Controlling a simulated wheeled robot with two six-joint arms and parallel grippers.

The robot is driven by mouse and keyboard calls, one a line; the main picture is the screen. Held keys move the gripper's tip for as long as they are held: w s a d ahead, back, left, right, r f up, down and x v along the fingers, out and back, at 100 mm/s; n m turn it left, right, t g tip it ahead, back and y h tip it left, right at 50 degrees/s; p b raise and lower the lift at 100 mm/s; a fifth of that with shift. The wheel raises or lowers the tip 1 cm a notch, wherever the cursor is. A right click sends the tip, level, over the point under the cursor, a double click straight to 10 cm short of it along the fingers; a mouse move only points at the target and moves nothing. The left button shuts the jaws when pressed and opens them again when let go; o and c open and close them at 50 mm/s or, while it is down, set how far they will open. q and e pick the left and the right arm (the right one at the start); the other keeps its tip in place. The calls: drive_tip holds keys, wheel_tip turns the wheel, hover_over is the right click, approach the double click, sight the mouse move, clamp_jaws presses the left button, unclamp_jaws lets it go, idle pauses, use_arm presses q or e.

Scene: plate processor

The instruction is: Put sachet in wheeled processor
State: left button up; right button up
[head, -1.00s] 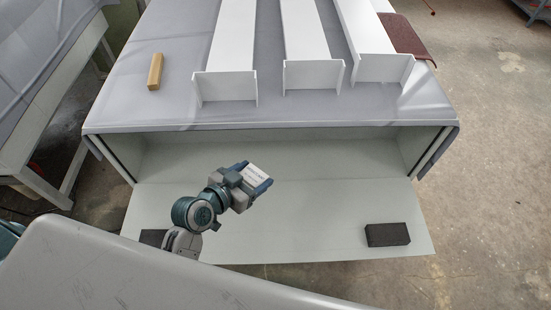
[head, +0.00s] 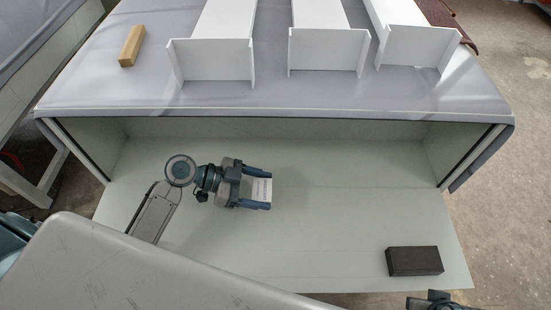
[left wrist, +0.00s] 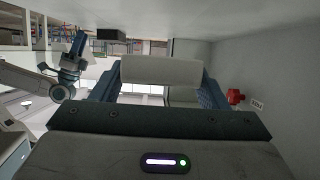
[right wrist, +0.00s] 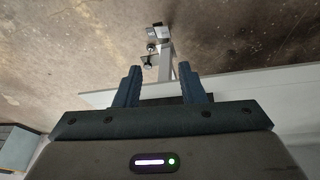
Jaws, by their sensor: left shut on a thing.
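My left gripper (head: 270,190) is shut on a small white sachet (head: 260,189) with printed text, held between its fingers. The sachet spans the two fingers in the left wrist view (left wrist: 161,70). The gripper is over the pale lower shelf (head: 330,230) of a large grey-topped unit with an open front; I cannot tell whether this unit is the wheeled processor. My right gripper (right wrist: 160,85) is open and empty in the right wrist view. Only a small part of the right arm shows at the head view's bottom right edge.
A black block (head: 415,261) lies at the shelf's right front. A wooden block (head: 132,46) and several white channels (head: 210,60) rest on the grey top. A red fitting (left wrist: 236,97) shows in the left wrist view.

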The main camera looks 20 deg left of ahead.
use_arm(q)
drive_tip(key=w, duration=0.5)
drive_tip(key=w+f, duration=0.1)
drive_tip(key=w, duration=0.4)
drive_tip(key=w+p, duration=0.1)
drive_tip(key=w, duration=0.4)
drive_tip(key=shift+w+f, duration=0.2)
drive_tip(key=shift+w, duration=0.15)
wheel_tip(320, 180, down, 3)
drive_tip(key=shift+f, duration=0.3)
use_arm(e)
drive_tip(key=x, duration=0.3)
drive_tip(key=shift+d+f, duration=0.1)
drive_tip(key=shift+f, duration=0.2)
